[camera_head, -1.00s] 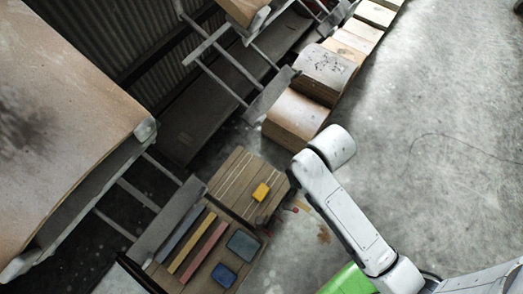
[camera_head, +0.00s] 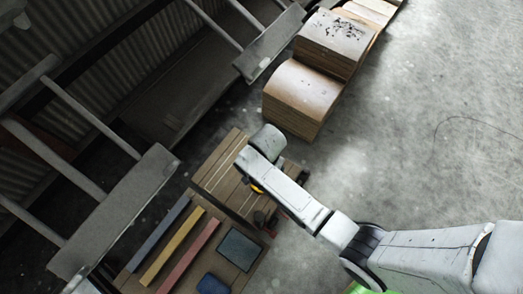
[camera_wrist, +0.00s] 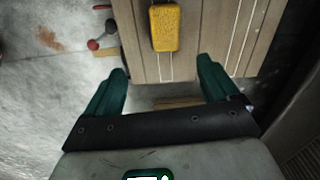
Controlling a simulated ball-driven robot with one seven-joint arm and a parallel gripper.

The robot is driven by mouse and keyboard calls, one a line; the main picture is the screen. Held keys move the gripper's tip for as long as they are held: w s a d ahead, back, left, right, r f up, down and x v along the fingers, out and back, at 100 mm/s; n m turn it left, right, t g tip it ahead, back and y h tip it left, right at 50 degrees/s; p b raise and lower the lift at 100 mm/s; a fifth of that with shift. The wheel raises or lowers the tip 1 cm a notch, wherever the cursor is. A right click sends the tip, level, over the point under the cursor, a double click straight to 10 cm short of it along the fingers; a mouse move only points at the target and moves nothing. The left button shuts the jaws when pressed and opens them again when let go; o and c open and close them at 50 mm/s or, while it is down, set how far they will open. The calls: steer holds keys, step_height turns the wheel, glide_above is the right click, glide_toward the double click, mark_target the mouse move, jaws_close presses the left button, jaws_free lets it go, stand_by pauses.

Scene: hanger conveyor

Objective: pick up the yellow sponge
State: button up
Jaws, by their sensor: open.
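The yellow sponge (camera_wrist: 165,27) lies on a wooden slatted table top (camera_wrist: 205,65) in the wrist view, near the upper middle. My gripper (camera_wrist: 163,78) is open and empty. Its two green fingers are spread wide, and the sponge lies ahead of the gap between them, apart from both fingertips. In the head view only a small bit of the sponge (camera_head: 257,189) shows, since my arm hides most of it. The table (camera_head: 222,165) stands at the lower middle of that view.
Blue, yellow and red bars (camera_head: 172,253) and a dark teal block (camera_head: 239,249) lie on the table's near part, with a blue block (camera_head: 213,284). Stacked brown boards (camera_head: 303,97) stand behind. A grey rack (camera_head: 118,215) is at left. Open concrete floor (camera_head: 420,130) lies right.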

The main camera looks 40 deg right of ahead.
steer(key=shift+m, duration=0.7)
steer(key=f, duration=0.1)
steer(key=f+b, duration=0.1)
steer(key=f, duration=0.1)
steer(key=w+a+f+b, duration=0.1)
steer(key=shift+w+f, duration=0.1)
steer(key=shift+f, duration=0.2)
step_height(320, 180, down, 5)
steer(key=b, duration=0.2)
steer(key=shift+b, duration=0.4)
step_height(320, 180, down, 6)
steer(key=b, duration=0.4)
steer(key=shift+a+r, duration=0.1)
steer(key=shift+r, duration=0.2)
steer(key=c, duration=1)
